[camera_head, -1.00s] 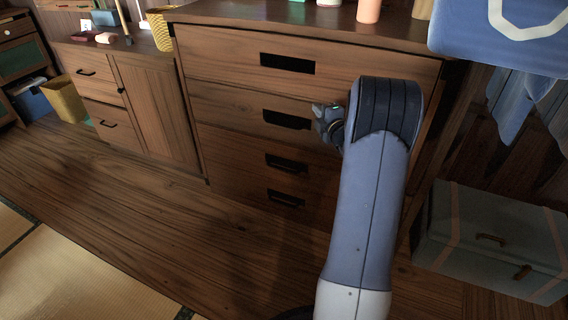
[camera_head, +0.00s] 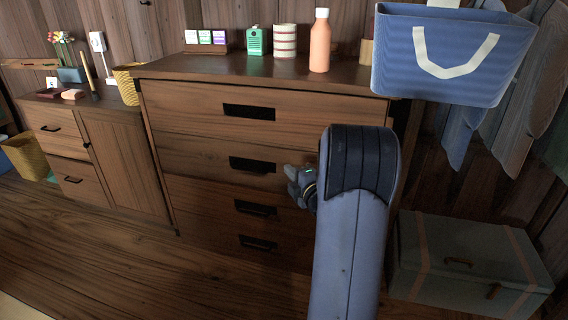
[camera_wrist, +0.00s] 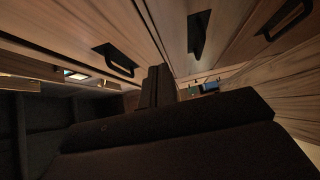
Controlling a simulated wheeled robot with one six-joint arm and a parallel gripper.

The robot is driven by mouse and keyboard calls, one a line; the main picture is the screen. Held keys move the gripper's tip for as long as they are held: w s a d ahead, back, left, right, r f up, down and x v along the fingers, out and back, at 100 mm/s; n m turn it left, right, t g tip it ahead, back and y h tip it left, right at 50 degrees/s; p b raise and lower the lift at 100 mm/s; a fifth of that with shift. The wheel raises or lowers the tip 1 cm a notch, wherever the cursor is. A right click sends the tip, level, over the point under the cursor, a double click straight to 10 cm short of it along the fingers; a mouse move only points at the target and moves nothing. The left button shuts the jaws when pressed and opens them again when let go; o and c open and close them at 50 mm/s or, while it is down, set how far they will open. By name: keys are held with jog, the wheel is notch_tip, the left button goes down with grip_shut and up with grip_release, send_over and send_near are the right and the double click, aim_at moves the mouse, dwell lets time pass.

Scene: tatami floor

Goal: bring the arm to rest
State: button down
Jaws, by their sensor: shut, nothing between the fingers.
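My arm (camera_head: 350,230) rises from the bottom of the head view and bends at a dark ribbed joint in front of the chest of drawers (camera_head: 190,135). My gripper (camera_head: 303,187) shows only in part to the left of that joint, before the right side of the drawer fronts. The head view does not show whether it touches them. In the wrist view my gripper's dark fingers (camera_wrist: 158,86) are together with nothing between them. Drawer fronts with dark handles (camera_wrist: 118,60) run close by above them.
A blue basket (camera_head: 400,60) hangs at upper right. A grey trunk (camera_head: 465,265) stands on the floor at right. A peach bottle (camera_head: 320,42), a striped canister (camera_head: 284,42) and a green container (camera_head: 257,42) stand on the chest. Wooden floor (camera_head: 90,250) is clear at lower left.

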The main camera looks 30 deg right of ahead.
jog(key=shift+s+a, duration=0.1)
jog(key=shift+s, duration=0.95)
